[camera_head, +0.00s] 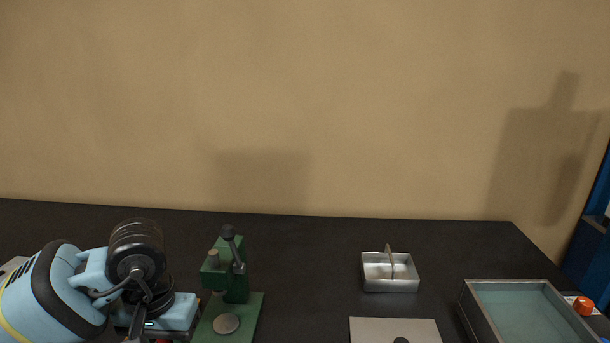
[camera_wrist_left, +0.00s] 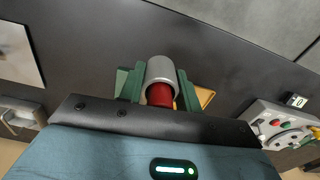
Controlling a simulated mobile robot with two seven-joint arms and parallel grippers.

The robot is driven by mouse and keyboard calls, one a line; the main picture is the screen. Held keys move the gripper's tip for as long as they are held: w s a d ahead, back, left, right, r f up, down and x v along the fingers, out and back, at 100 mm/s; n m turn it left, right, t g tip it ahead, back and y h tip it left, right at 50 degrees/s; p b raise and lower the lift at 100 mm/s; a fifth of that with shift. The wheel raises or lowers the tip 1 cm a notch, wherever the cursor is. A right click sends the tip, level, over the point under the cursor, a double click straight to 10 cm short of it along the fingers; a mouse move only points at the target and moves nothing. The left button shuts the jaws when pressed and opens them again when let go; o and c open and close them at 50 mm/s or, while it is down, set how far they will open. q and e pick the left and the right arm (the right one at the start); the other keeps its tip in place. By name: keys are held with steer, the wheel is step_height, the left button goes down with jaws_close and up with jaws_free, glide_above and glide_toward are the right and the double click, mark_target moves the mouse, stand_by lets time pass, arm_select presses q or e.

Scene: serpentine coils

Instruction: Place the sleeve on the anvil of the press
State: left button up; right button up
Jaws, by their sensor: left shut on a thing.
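The sleeve (camera_wrist_left: 162,70), a grey metal cylinder with a red part at its near end, sits between the two dark green fingers of my left gripper (camera_wrist_left: 160,84) in the left wrist view. The gripper is shut on it. In the head view the green press (camera_head: 236,288) stands on the dark table just right of my left gripper's light blue body. Its anvil (camera_head: 226,323), a round grey disc, lies bare on the green base. The left fingertips and the sleeve cannot be made out in the head view. My right gripper is not in view.
A small divided metal tray (camera_head: 390,285) stands right of the press, with a grey plate (camera_head: 370,328) in front. A larger teal-floored tray (camera_head: 470,312) and an orange knob (camera_head: 583,305) are at the right. A box with coloured buttons (camera_wrist_left: 270,125) shows in the wrist view.

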arm_select(q)
steer(key=s+f, duration=0.4)
steer(key=f, duration=0.1)
stand_by(0.5)
